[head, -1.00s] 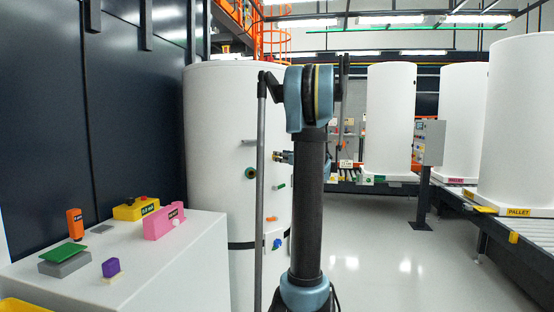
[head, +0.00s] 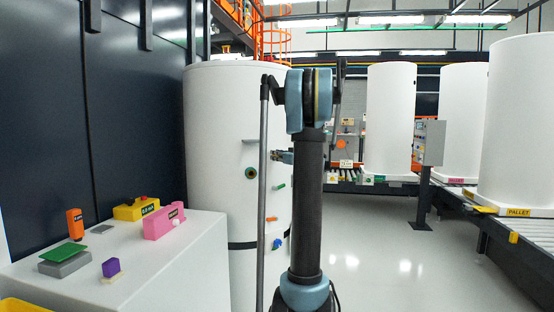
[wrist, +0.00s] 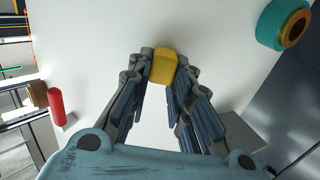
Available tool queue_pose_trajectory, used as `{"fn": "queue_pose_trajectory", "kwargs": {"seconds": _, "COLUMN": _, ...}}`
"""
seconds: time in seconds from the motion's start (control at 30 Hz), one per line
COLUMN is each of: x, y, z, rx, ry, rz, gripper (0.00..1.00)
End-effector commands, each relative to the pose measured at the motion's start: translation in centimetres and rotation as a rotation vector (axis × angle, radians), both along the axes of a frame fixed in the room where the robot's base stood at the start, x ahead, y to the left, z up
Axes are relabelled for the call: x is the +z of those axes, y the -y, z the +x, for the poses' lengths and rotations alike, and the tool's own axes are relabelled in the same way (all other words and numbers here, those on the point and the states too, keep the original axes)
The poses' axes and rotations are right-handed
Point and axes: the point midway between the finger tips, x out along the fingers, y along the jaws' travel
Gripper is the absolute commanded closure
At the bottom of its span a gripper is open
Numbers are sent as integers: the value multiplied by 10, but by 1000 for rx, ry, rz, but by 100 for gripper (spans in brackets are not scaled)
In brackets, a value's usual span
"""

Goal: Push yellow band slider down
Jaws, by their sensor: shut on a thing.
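The yellow band slider (wrist: 164,68) shows in the wrist view as a small yellow block in front of a white surface. My gripper (wrist: 163,85) is shut on it, with one dark finger on each side. In the head view my gripper (head: 277,155) is small and sits at the side of the tall white tank (head: 222,115). The yellow block cannot be made out clearly there. The track or band that the slider runs on is not clear in either view.
A green ring with a brass centre (wrist: 287,24) and a red rod (wrist: 56,106) stand out near my gripper. A white bench (head: 180,270) with coloured blocks stands at left. More white tanks (head: 391,120) stand on conveyors at right. The floor between is clear.

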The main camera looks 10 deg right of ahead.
Motion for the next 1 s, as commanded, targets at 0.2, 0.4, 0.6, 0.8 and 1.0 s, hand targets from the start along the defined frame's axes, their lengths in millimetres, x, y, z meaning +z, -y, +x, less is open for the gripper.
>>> {"fn": "queue_pose_trajectory", "kwargs": {"seconds": 0.2, "x": -13, "y": 1, "z": 0, "rx": -1, "ry": 0, "rz": 0, "gripper": 100}}
{"fn": "queue_pose_trajectory", "kwargs": {"seconds": 0.4, "x": -24, "y": 1, "z": 0, "rx": -1, "ry": 0, "rz": 0, "gripper": 100}}
{"fn": "queue_pose_trajectory", "kwargs": {"seconds": 0.6, "x": -24, "y": 1, "z": 0, "rx": -1, "ry": 0, "rz": 0, "gripper": 79}}
{"fn": "queue_pose_trajectory", "kwargs": {"seconds": 0.8, "x": -24, "y": 1, "z": 0, "rx": -1, "ry": 0, "rz": 0, "gripper": 60}}
{"fn": "queue_pose_trajectory", "kwargs": {"seconds": 1.0, "x": -24, "y": 1, "z": 0, "rx": -1, "ry": 0, "rz": 0, "gripper": 60}}
